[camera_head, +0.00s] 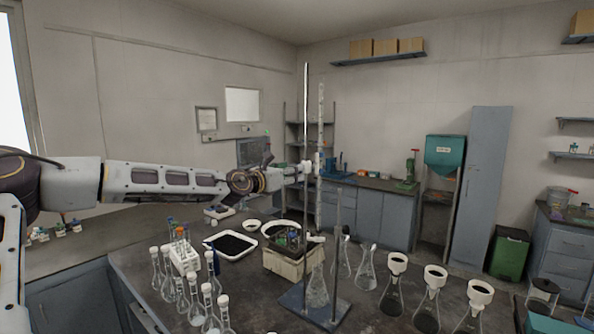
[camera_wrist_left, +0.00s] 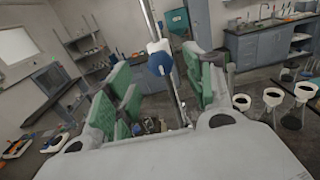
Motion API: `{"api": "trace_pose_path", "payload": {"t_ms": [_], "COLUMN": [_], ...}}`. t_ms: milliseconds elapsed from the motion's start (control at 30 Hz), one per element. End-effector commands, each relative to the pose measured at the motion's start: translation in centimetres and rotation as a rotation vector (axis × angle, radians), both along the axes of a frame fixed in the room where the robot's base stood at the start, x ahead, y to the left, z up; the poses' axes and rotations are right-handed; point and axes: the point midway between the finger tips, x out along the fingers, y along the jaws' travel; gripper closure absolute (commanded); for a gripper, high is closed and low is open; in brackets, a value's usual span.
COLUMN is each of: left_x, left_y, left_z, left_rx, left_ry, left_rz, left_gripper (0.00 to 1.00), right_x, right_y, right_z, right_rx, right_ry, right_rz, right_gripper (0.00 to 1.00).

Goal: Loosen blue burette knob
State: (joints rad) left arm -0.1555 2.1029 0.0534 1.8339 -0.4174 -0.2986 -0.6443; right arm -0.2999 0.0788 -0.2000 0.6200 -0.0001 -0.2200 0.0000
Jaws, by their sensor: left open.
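The blue burette knob (camera_wrist_left: 160,62) shows in the left wrist view, with a white collar just above it. It sits between the green-padded fingers of my left gripper (camera_wrist_left: 158,78), nearer their tips. The fingers are open, with a gap to the knob on both sides. In the head view the burette (camera_head: 320,115) stands upright over the bench, and my left gripper (camera_head: 302,170) reaches it from the left. The knob is too small to make out there. My right gripper is in neither view.
A stand base (camera_head: 312,308) with upright rods is on the dark bench, with a flask (camera_head: 317,287) under the burette. Stoppered flasks, a tube rack (camera_head: 185,258) and a black-filled tray (camera_head: 231,245) crowd the left. Flasks with white funnels (camera_head: 436,275) stand at right.

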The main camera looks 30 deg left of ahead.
Motion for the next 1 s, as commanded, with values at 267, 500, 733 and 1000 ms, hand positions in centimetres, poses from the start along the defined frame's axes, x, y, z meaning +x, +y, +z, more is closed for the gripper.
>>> {"api": "trace_pose_path", "payload": {"t_ms": [267, 500, 733, 1000], "left_x": [1.2, 2.2, 3.1, 3.8], "left_y": [-0.1, -0.1, -0.2, -0.4], "left_z": [-0.1, 0.0, 0.0, 0.0], "left_rx": [0.0, 0.001, 0.0, 0.0], "left_ry": [0.0, 0.001, 0.001, 0.0], "left_rz": [0.0, 0.001, 0.0, -0.001], "left_gripper": [0.47, 0.47, 0.47, 0.47], "right_x": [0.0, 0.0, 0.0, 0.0], "right_y": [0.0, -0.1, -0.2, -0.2], "right_z": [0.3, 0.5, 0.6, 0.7], "right_rx": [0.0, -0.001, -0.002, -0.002], "right_ry": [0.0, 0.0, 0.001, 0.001], "right_rz": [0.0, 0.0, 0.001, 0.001], "right_gripper": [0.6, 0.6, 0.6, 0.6]}}
